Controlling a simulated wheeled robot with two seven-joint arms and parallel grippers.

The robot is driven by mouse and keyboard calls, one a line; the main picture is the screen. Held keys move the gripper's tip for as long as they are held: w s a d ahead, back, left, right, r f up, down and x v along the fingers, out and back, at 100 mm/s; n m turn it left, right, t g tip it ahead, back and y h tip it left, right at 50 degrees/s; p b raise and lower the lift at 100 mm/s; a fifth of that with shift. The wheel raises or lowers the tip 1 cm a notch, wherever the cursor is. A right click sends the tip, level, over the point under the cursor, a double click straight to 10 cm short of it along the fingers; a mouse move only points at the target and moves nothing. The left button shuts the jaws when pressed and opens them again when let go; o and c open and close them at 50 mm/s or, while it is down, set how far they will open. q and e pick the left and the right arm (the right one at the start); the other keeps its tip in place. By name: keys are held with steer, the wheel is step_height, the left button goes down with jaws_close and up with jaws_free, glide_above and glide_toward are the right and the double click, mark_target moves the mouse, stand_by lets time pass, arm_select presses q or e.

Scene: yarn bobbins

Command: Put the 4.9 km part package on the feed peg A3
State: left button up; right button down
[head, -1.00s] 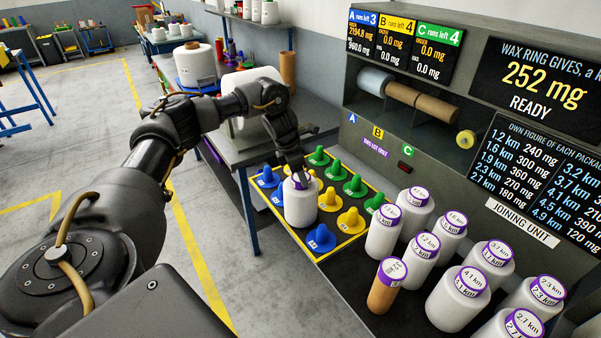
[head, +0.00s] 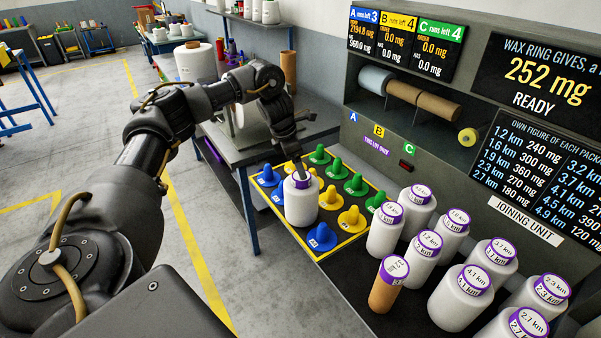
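A white package (head: 301,207) with a purple-rimmed label stands upright over the blue column of the peg board (head: 342,246), between a blue peg behind it (head: 279,194) and a blue peg in front (head: 321,238). It hides the peg under it, and its label is too small to read. My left gripper (head: 300,168) is just above and behind the package's top. Its fingers overlap in view, so I cannot tell whether they are open or touch the package. My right gripper is not in view.
Several white packages (head: 460,298) and a brown tube with a purple-rimmed top (head: 386,290) stand close to the board's right. Green pegs (head: 355,185) and yellow pegs (head: 351,219) on the board are bare. The joining unit with screens (head: 535,180) rises behind.

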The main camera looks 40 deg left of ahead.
arm_select(q)
steer(key=p+v, duration=0.1)
steer(key=v, duration=0.6)
stand_by(0.5)
